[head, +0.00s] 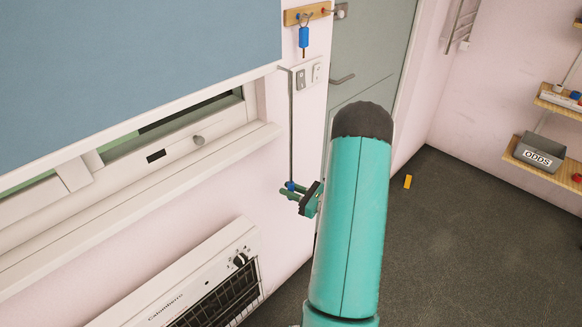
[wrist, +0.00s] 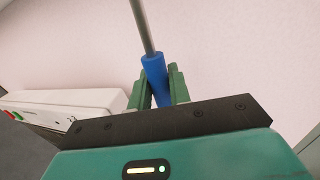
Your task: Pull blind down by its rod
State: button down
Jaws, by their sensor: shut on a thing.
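The blue blind (head: 130,65) covers the upper part of the window at the left of the head view, with its pale bottom bar just above the window handle. A thin grey rod (head: 291,125) hangs from a bracket at the bar's right end. It has a blue grip at its lower end, which shows in the wrist view (wrist: 155,78). My gripper (head: 290,188) is shut on this blue grip, its green fingers on either side of it. In the wrist view the rod leans slightly. Part of my gripper is hidden behind my arm in the head view.
A white heater (head: 185,280) is on the wall below the window sill (head: 140,200). A key rack (head: 307,13) and switches (head: 308,75) are beside the grey door (head: 372,50). Shelves with an ODDS box (head: 540,153) are at right. The dark floor is mostly clear, with a small orange block (head: 407,182).

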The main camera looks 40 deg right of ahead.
notch_tip(320, 180, down, 8)
jog(key=shift+r, duration=0.2)
jog(key=shift+s, duration=0.1)
jog(key=c, duration=1.3)
grip_release()
jog(key=shift+f, duration=0.1)
jog(key=shift+c, duration=0.2)
jog(key=v, duration=1.3)
jog(key=shift+s, duration=0.4)
